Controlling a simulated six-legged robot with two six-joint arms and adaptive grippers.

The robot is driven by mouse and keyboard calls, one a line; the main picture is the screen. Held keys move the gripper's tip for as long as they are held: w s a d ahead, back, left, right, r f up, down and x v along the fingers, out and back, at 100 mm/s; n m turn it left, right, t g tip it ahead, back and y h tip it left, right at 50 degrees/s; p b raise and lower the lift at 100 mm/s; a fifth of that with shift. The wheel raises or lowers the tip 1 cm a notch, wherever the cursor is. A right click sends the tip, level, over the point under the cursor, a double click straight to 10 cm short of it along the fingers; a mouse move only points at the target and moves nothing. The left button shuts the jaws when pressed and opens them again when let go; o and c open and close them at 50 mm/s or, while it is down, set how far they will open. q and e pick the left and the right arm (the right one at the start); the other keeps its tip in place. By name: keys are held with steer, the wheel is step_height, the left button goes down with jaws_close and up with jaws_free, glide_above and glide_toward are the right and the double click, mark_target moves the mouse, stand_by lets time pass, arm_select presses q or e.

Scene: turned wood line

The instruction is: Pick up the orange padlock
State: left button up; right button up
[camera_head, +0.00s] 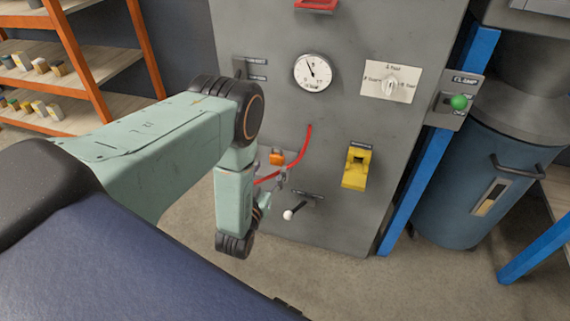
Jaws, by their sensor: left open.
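The small orange padlock (277,158) is on the lower left part of the grey machine cabinet's front, beside a curved red cable. My left arm comes in from the left and its lower link hangs just left of the padlock. My left gripper (272,190) is partly hidden behind that link. Its visible parts are close below the padlock, and it is open. I cannot tell whether it touches the padlock. My right gripper is not in view.
A blue post (408,190) and drum (460,190) stand right. Shelves (95,70) stand left.

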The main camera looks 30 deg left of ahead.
mark_target(276, 152)
arm_select(q)
steer(key=x, duration=0.2)
steer(key=shift+w+a+f+b, duration=0.2)
steer(key=shift+w+f+b, duration=0.05)
steer(key=shift+b, duration=0.15)
steer(key=shift+w+a+r, duration=0.1)
steer(key=shift+w+r, duration=0.1)
steer(key=shift+w, duration=0.15)
steer(key=b+x, duration=0.2)
steer(key=x, duration=0.2)
steer(key=shift+w+a+r, duration=0.15)
steer(key=shift+w, duration=0.15)
steer(key=shift+w+r, duration=0.15)
steer(key=shift+w, duration=0.1)
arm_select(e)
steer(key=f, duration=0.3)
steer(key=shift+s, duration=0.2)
arm_select(q)
jaws_close()
